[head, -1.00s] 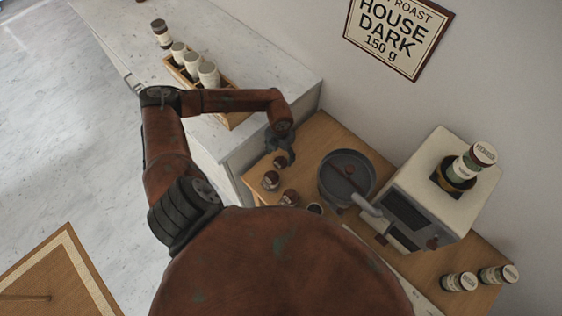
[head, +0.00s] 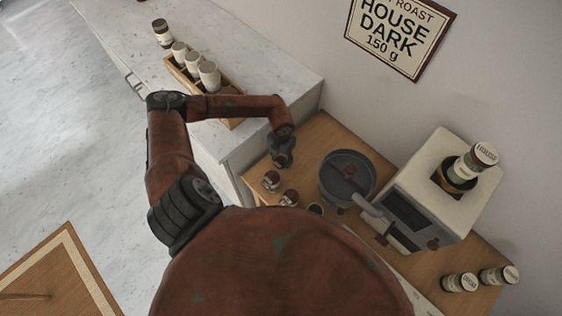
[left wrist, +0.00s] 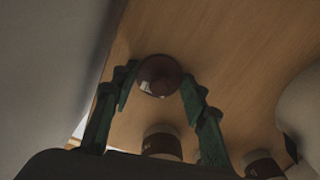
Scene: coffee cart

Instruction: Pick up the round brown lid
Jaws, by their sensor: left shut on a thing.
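The round brown lid (left wrist: 159,76) shows in the left wrist view between the two green fingertips of my left gripper (left wrist: 160,80), over the wooden counter. My left gripper is shut on it. In the head view my left gripper (head: 283,158) points down at the wooden counter, left of the round grey tray, and mostly hides the lid. I cannot tell whether the lid still touches the counter. My right gripper is not in view.
Small brown-and-white containers (head: 271,180) stand close in front of my left gripper; two show in the left wrist view (left wrist: 162,146). A round grey tray (head: 327,190) and a white coffee machine (head: 415,185) stand to the right. A wooden cup rack (head: 235,122) sits on the white counter.

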